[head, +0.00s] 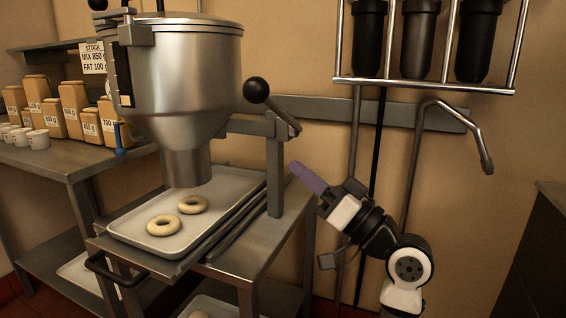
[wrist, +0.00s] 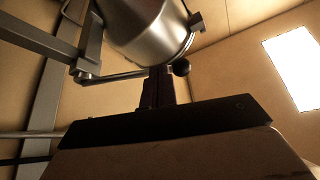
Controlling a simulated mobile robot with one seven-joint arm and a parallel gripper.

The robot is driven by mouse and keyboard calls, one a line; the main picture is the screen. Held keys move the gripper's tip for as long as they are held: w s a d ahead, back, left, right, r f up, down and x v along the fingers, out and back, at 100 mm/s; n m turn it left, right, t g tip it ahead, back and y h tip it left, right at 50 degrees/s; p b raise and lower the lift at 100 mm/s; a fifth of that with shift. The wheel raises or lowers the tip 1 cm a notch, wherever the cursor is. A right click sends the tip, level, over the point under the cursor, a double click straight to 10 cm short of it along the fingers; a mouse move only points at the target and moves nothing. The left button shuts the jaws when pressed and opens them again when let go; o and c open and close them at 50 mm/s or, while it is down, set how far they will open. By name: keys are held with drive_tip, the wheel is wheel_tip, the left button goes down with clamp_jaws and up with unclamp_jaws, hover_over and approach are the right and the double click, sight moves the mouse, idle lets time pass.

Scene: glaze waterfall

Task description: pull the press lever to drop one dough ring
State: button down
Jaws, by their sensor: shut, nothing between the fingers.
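The press lever ends in a black ball knob (head: 256,90), raised beside the steel hopper (head: 185,100), with its rod running down right to a bracket on the post. In the wrist view the knob (wrist: 181,68) shows just right of my fingertips. My gripper (head: 293,168) is shut and empty, pointing up and left, below and right of the knob and apart from it in the head view. Its dark fingers (wrist: 160,75) show below the hopper in the wrist view. Two pale dough rings (head: 161,225) (head: 193,205) lie on the tray (head: 125,233) below the nozzle.
The post (head: 274,165) and press table (head: 240,265) stand left of my arm. A wall rack (head: 425,83) with dark cylinders and a bent pipe (head: 455,110) are at the right. Ingredient boxes (head: 75,95) stand on the left bench. A lower tray holds another ring (head: 200,314).

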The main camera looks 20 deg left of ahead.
drive_tip(key=shift+v, duration=1.85)
drive_tip(key=shift+r, duration=0.15)
